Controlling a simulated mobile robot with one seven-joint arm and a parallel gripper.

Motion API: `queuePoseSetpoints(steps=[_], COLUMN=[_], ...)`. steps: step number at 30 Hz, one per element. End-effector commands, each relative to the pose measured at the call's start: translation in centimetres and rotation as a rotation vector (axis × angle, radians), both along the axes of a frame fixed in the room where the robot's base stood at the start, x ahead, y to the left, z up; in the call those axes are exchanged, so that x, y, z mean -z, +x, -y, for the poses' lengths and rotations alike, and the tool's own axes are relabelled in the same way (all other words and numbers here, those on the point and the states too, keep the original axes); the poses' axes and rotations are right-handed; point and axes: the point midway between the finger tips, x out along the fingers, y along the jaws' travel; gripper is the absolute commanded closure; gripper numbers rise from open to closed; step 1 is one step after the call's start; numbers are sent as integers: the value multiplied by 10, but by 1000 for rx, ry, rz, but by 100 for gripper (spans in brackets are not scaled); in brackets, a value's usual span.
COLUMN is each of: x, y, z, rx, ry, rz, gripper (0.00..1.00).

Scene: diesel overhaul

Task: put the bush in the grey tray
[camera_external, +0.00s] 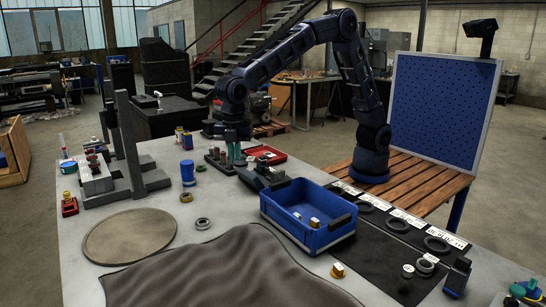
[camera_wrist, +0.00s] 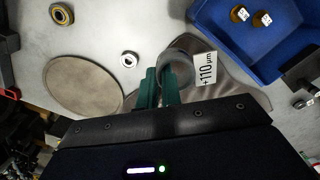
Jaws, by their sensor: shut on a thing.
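My gripper (camera_wrist: 160,86) has green fingers shut on a grey ring-shaped bush (camera_wrist: 176,66), which carries a white "+110 µm" label (camera_wrist: 206,68). In the external view my gripper (camera_external: 233,152) points down over the far middle of the table, behind the blue crate. The bush cannot be made out clearly there. I cannot pick out a grey tray with certainty in either view.
The blue crate (camera_external: 292,234) holds gold pieces and also shows in the wrist view (camera_wrist: 205,30). A round beige disc (camera_external: 130,236), a grey ring (camera_external: 203,224) and a rumpled grey cloth (camera_external: 215,275) lie on the table. A red tray (camera_external: 272,157) stands behind.

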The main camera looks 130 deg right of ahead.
Motion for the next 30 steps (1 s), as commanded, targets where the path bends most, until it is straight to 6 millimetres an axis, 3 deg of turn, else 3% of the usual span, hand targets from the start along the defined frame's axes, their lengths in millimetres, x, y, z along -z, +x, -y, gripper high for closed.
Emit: queuePoseSetpoints(steps=[1, 3, 14, 23, 30], x=[0, 0, -1, -2, -3], y=[-1, -2, -30, -75, -125], z=[24, 53, 201, 318, 404], rx=[27, 57, 213, 341, 443], ry=[0, 0, 0, 0, 0], rz=[0, 0, 0, 0, 0], gripper=[100, 100, 100, 100, 100])
